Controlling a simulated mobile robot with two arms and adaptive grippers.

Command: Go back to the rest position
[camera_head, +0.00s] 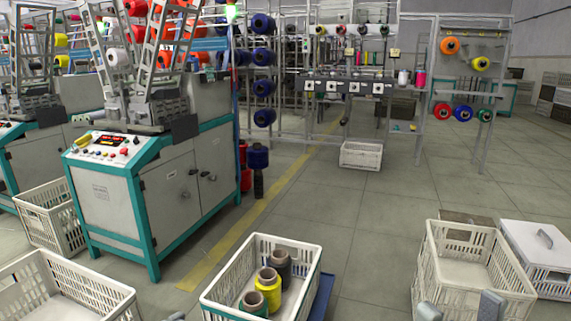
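My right gripper (460,308) shows at the bottom edge on the right as two grey finger pads standing apart, with nothing seen between them. It appears in front of the near side of a white crate. Of my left gripper (176,316), only a small grey tip shows at the bottom edge, between two white crates. The rest of it is out of frame, so its opening cannot be told. A white crate (222,292) at the bottom centre holds a yellow bobbin (268,286), a dark brown bobbin (280,264) and a green bobbin (254,302).
An empty-looking white crate (432,262) stands at right beside a lidded white box (543,243). Another white crate (100,290) is at bottom left. A teal-framed winding machine (165,195) stands at left. Thread racks line the back. Grey floor (355,225) is clear in the middle.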

